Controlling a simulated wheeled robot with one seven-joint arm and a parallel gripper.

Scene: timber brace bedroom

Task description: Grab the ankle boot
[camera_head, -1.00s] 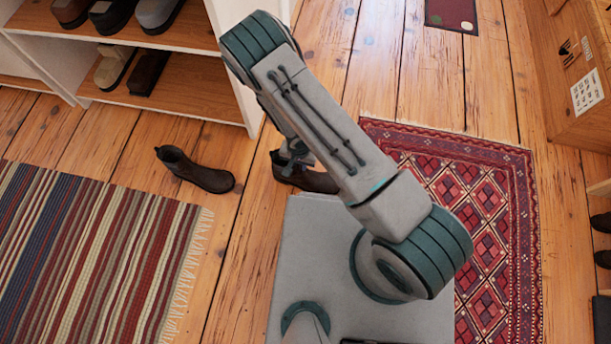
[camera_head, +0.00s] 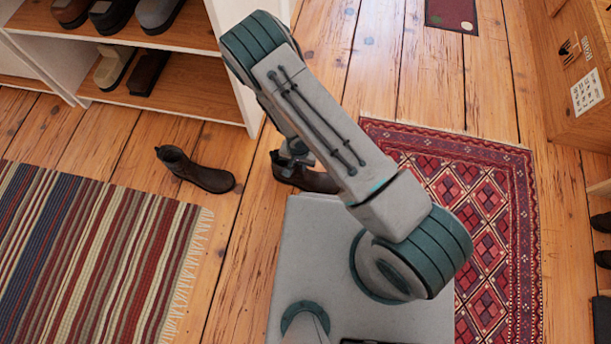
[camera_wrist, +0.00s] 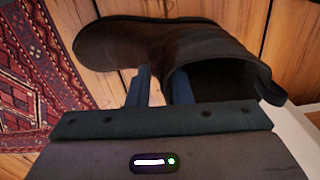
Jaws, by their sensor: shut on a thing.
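A dark brown ankle boot (camera_head: 312,180) stands on the plank floor just beyond my base, partly hidden by my arm in the head view. In the wrist view the same boot (camera_wrist: 165,48) fills the top of the picture, toe to the left and shaft opening to the right. My gripper (camera_wrist: 165,80) is shut on the boot, its two blue fingers at the boot's near side by the shaft. In the head view my gripper (camera_head: 293,160) is mostly hidden behind my forearm. A second brown ankle boot (camera_head: 198,172) stands on the floor to the left, apart from my gripper.
A white shoe rack (camera_head: 235,75) with several shoes stands at upper left. A striped rug (camera_head: 90,250) lies at left, a red patterned rug (camera_head: 490,200) at right. A wooden cabinet (camera_head: 565,70) stands at far right. Bare planks lie between the rugs.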

